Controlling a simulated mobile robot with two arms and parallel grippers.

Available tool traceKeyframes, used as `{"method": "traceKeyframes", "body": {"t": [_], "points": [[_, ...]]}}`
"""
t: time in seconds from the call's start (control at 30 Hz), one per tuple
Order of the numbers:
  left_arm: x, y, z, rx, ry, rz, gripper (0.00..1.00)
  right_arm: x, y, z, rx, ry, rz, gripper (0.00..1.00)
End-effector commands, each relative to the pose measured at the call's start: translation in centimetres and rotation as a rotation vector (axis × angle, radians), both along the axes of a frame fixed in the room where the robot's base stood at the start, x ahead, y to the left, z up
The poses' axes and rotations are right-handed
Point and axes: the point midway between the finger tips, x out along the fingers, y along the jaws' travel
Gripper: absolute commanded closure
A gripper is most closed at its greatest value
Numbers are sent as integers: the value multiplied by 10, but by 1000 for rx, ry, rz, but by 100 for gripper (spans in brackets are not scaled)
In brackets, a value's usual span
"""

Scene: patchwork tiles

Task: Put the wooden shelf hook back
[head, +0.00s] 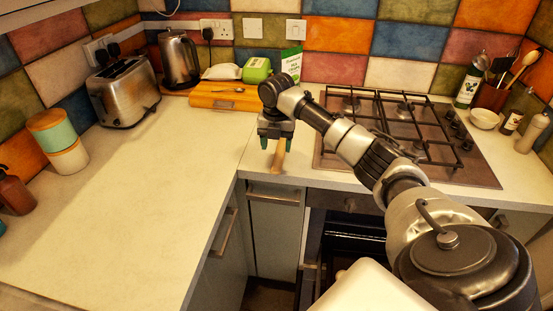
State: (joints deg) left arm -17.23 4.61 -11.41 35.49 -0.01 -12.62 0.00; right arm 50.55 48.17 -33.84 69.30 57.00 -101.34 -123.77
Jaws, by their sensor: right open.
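A small light-brown wooden piece (278,160), which looks like the wooden shelf hook, is at the inner corner of the pale counter, near its front edge. Its upper end is hidden by my right gripper, so I cannot make out its full shape. My right gripper (277,143) comes in from the right and points down over the piece. Its dark green-tipped fingers are open, one on each side of the piece's upper part. I cannot tell whether they touch it. My left gripper is not in view.
A gas hob (400,130) lies under my right arm. A toaster (124,91) and canister (55,135) stand left. The left counter (150,205) is clear.

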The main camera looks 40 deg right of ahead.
Motion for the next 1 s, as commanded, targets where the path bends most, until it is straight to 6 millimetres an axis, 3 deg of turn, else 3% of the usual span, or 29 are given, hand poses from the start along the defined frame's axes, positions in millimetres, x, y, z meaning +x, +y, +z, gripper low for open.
{"method": "traceKeyframes", "body": {"t": [0.1, 0.33, 1.0], "points": [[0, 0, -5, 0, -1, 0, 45, 1, -1, 23, -1, -5, 0, 42], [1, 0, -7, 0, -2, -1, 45, 0, 0, 47, 0, -1, 1, 42], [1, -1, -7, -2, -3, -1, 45, -1, 4, 45, -3, 2, -5, 42]]}}
